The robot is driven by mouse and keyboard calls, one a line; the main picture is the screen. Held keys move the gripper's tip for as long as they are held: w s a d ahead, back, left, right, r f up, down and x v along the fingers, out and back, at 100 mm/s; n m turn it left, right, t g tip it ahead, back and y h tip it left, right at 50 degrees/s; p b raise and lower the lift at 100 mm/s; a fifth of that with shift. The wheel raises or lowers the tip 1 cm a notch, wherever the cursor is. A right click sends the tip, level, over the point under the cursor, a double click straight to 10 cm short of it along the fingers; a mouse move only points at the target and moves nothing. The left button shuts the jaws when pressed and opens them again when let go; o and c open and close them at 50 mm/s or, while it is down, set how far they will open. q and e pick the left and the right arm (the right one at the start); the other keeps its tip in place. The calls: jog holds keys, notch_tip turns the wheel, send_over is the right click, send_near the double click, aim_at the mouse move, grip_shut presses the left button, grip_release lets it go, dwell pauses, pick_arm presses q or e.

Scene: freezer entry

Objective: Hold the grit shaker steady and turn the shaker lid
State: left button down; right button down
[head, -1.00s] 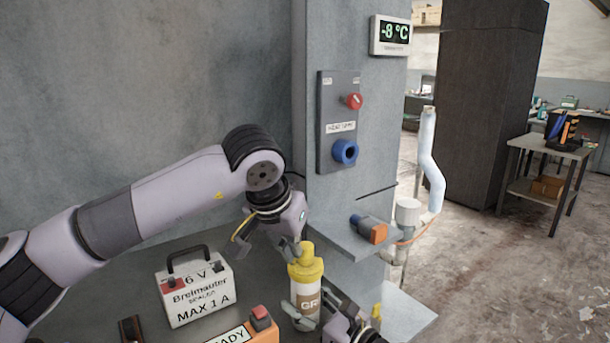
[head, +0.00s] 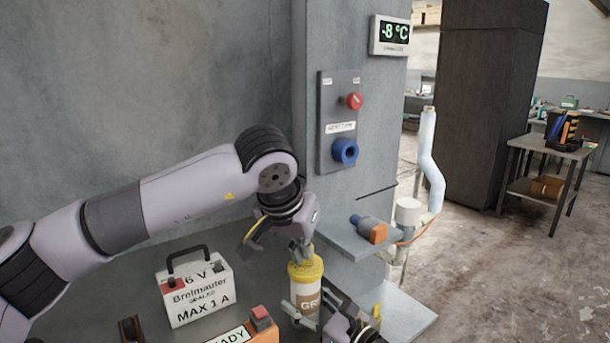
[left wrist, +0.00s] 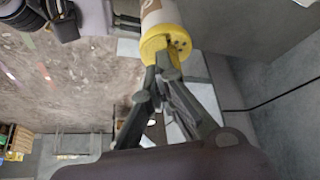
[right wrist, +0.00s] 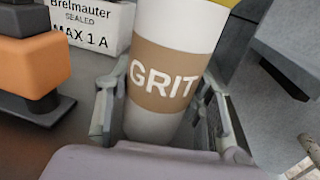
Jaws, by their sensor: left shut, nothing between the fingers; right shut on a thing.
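The grit shaker (head: 308,290) is a white bottle with a brown GRIT label and a yellow shaker lid (head: 305,270). It stands nearly upright at the lower middle of the head view. My right gripper (head: 312,314) is shut on its body, one finger on each side, as the right wrist view (right wrist: 165,115) shows. My left gripper (head: 302,257) is directly over the lid with its fingers shut and nothing held. In the left wrist view its fingertips (left wrist: 160,82) overlap the lid (left wrist: 165,42), which has small dark holes. I cannot tell whether they touch it. The lid's top knob is hidden.
A white battery box (head: 196,290) and an orange unit (head: 255,328) with a red button stand left of the shaker. A grey ledge at right carries a blue-and-orange plug (head: 370,229). A switch panel (head: 339,122) is on the pillar behind.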

pick_arm(q)
jog(key=shift+s+f, duration=0.15)
jog(key=shift+f, duration=0.05)
notch_tip(320, 180, up, 6)
jog(key=shift+s+r, duration=0.15)
jog(key=shift+s, duration=0.1)
dwell(0.5)
notch_tip(320, 180, down, 6)
jog(key=w+a, duration=0.1)
jog(key=a, duration=0.1)
jog(key=shift+a, duration=0.15)
dwell(0.6)
jog(key=shift+w+d, duration=0.3)
dwell(1.0)
